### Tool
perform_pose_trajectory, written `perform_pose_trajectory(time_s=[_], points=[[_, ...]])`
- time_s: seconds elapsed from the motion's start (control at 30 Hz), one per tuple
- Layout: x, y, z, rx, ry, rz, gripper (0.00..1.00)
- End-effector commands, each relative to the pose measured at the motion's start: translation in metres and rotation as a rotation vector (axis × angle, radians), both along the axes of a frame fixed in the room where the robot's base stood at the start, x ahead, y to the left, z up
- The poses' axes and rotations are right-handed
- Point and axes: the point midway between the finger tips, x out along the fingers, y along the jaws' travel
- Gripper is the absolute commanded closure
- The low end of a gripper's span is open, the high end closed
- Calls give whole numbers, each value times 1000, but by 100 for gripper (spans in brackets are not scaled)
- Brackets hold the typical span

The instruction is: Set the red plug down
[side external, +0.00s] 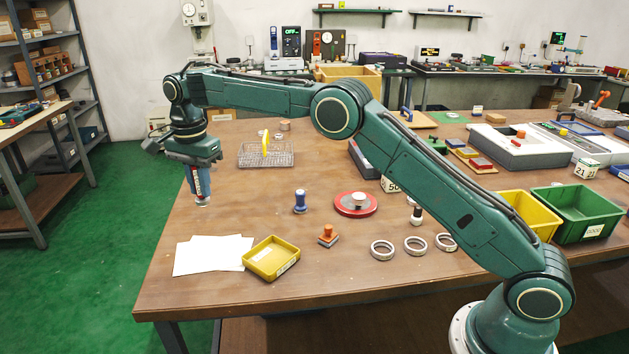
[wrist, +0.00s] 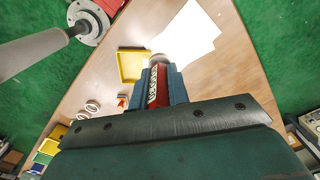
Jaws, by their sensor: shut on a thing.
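The red plug (wrist: 157,88) is held between the blue fingers of my gripper (wrist: 160,80), with pale lettering along its side and a metallic round end beyond the fingertips. In the side external view the red plug (side external: 196,183) shows as a narrow strip between the fingers. My gripper (side external: 201,190) points down near the left edge of the table (side external: 225,215). The plug's pale lower end is close to the table top; I cannot tell whether it touches. Most of the plug is hidden by the fingers.
White sheets (side external: 212,255) and a yellow tray (side external: 271,258) lie nearer the front. A blue-handled piece (side external: 300,203), a red disc (side external: 356,206) and an orange-topped block (side external: 327,237) stand to the right, with bearing rings (side external: 382,250) beyond. A wire rack (side external: 265,157) is behind. Bare wood surrounds the gripper.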

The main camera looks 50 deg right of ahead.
Motion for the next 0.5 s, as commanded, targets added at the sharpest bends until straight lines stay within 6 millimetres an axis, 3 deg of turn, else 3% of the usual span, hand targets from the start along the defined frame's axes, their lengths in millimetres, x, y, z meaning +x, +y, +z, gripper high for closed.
perform_pose_trajectory(time_s=[0.2, 0.5], points=[[5, 24, -3, 0, -1, 11, 100], [6, 29, -5, 1, 0, 12, 100]])
